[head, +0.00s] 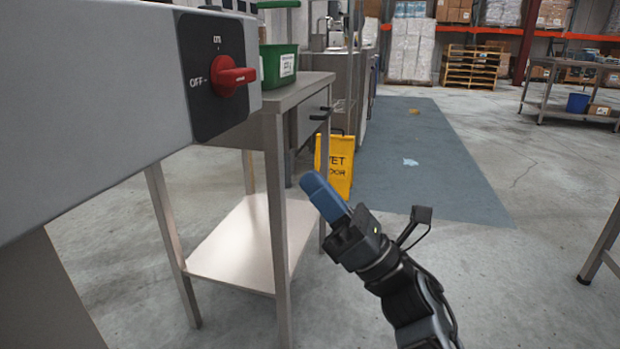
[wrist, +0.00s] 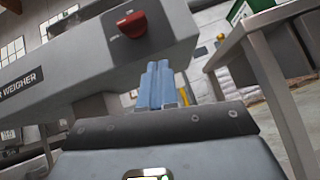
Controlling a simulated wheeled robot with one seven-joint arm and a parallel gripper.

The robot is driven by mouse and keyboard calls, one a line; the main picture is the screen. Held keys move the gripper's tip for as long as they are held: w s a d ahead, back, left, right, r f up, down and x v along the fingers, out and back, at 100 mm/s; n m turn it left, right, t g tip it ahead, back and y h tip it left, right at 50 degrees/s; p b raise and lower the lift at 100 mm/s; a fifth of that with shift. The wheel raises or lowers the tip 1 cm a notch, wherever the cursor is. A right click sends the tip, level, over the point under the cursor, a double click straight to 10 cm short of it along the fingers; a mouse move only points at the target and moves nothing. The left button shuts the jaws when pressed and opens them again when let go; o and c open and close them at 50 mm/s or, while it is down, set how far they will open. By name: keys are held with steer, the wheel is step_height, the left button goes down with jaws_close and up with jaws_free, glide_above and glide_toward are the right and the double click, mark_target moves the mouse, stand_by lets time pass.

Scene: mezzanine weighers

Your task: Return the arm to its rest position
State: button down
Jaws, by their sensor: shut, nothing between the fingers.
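My gripper (head: 312,184) is at the lower middle of the head view, with blue fingers closed together and nothing between them. It is in the air, right of the steel table's front legs and in front of the yellow wet floor sign. In the wrist view the blue fingers (wrist: 161,84) lie side by side, pointing away from the camera. A red rotary switch (head: 233,76) on a black plate, marked ON and OFF, is on the grey weigher (head: 90,100), apart from my gripper. The switch also shows in the wrist view (wrist: 132,25). Its handle points sideways in the head view.
The steel table (head: 300,92) with a lower shelf (head: 240,245) stands close left of my gripper and holds a green bin (head: 279,62). The yellow sign (head: 338,165) stands on the floor behind. A blue-grey floor strip (head: 420,160) and open concrete lie to the right.

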steer(key=shift+f, duration=0.1)
steer(key=s+d+f+m+t+h, duration=0.45)
steer(key=s+f+m+h, duration=0.45)
steer(key=m, duration=0.5)
steer(key=s+d+f+m+t+h, duration=0.45)
steer(key=s+f+m+h, duration=0.4)
steer(key=s+m, duration=0.45)
steer(key=s+d+f+m+g+h, duration=0.1)
steer(key=s+d+m+g+h, duration=0.25)
steer(key=s+m, duration=0.65)
steer(key=s+d+m+g+h, duration=0.2)
steer(key=s+d+m+g, duration=0.4)
steer(key=s, duration=0.6)
step_height(320, 180, up, 33)
steer(key=a+m+t+p, duration=0.1)
steer(key=p, duration=3.2)
steer(key=shift+w+a+f, duration=0.15)
steer(key=shift+w+a, duration=0.2)
steer(key=shift+a, duration=0.05)
